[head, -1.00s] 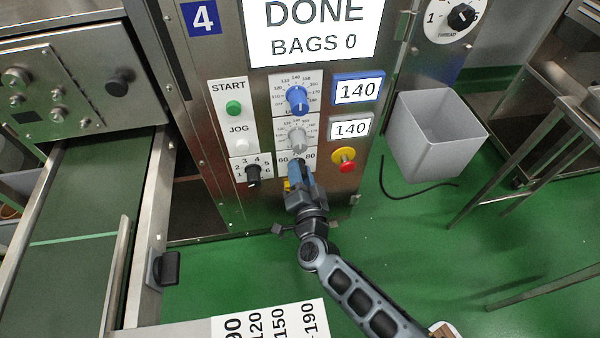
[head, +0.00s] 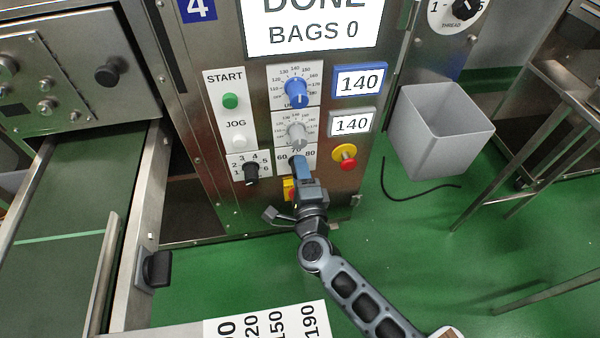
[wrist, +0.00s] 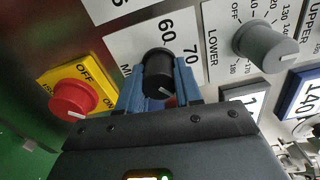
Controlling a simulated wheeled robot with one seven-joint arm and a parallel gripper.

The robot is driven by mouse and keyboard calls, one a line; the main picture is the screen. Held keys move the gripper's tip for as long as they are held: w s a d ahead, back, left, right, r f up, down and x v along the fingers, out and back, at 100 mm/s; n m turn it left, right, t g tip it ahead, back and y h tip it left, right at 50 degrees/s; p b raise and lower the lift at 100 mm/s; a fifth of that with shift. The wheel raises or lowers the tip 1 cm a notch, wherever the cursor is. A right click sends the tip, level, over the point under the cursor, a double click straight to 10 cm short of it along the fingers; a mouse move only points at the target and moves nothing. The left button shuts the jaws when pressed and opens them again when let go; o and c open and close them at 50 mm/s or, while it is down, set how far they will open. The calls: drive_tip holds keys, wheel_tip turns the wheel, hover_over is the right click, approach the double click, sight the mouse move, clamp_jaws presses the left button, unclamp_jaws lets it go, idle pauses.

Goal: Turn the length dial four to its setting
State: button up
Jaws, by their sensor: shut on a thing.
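The machine marked 4 has a panel with a black dial on a white plate marked 60, 70 and 80. In the wrist view this black dial (wrist: 158,76) sits between the two blue fingers of my gripper (wrist: 161,88), which are shut on its sides. A white pointer line shows on the dial's front face. In the head view my gripper (head: 299,165) reaches the plate (head: 282,158) from below and hides most of this dial.
Above are a grey LOWER dial (head: 296,130) and a blue dial (head: 296,88), with two displays reading 140. A black selector (head: 250,171) is to the left. A red knob on a yellow plate (wrist: 72,98) sits close beside my gripper. A red stop button (head: 345,154) is to the right.

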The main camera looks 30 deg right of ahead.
drive_tip(key=shift+d+f+m, duration=0.1)
drive_tip(key=shift+d+m, duration=0.05)
drive_tip(key=shift+m, duration=0.55)
drive_tip(key=shift+b, duration=0.3)
drive_tip(key=o, duration=0.8)
drive_tip(key=shift+o, duration=1.1)
drive_tip(key=shift+s, duration=0.1)
drive_tip(key=p+v, duration=0.1)
drive_tip(key=v, duration=0.6)
drive_tip(key=shift+s, duration=0.3)
